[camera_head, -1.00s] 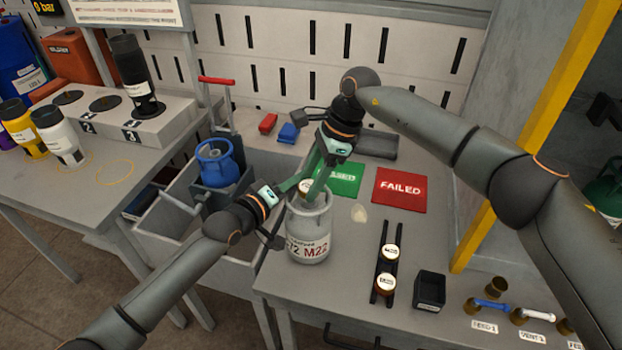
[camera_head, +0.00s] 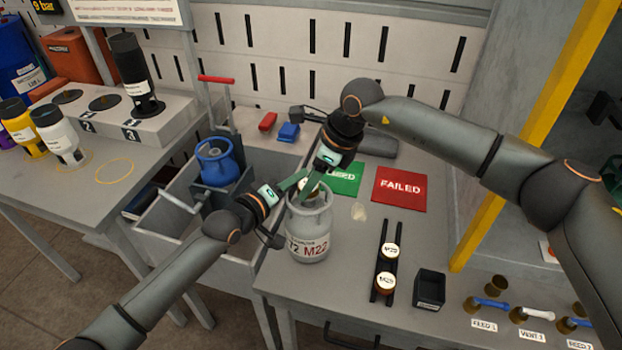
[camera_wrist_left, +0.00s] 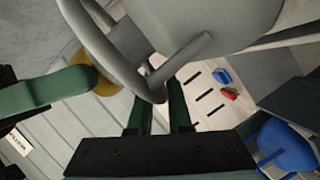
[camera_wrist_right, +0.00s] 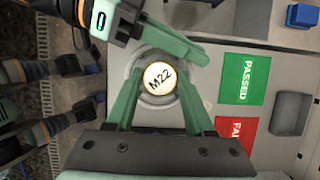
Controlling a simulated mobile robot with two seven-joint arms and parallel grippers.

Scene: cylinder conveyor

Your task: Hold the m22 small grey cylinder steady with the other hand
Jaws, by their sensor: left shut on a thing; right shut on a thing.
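The small grey cylinder (camera_head: 308,246), marked M22, stands upright near the left edge of the work table. My left gripper (camera_head: 298,183) reaches in from the left and is shut on the cylinder's top collar; in the left wrist view the grey collar bar (camera_wrist_left: 178,62) runs at its fingertips. My right gripper (camera_wrist_right: 158,85) comes down from above with its fingers on either side of a round M22-labelled cap (camera_wrist_right: 157,78) at the cylinder's top, and is shut on it. In the head view the cap is partly hidden by the green fingers.
A green passed mat (camera_head: 342,178) and a red FAILED mat (camera_head: 400,189) lie behind and right. A rack with two round caps (camera_head: 387,265), a black bin (camera_head: 430,290) and several valves (camera_head: 490,303) are to the right. A blue cylinder (camera_head: 217,163) stands left.

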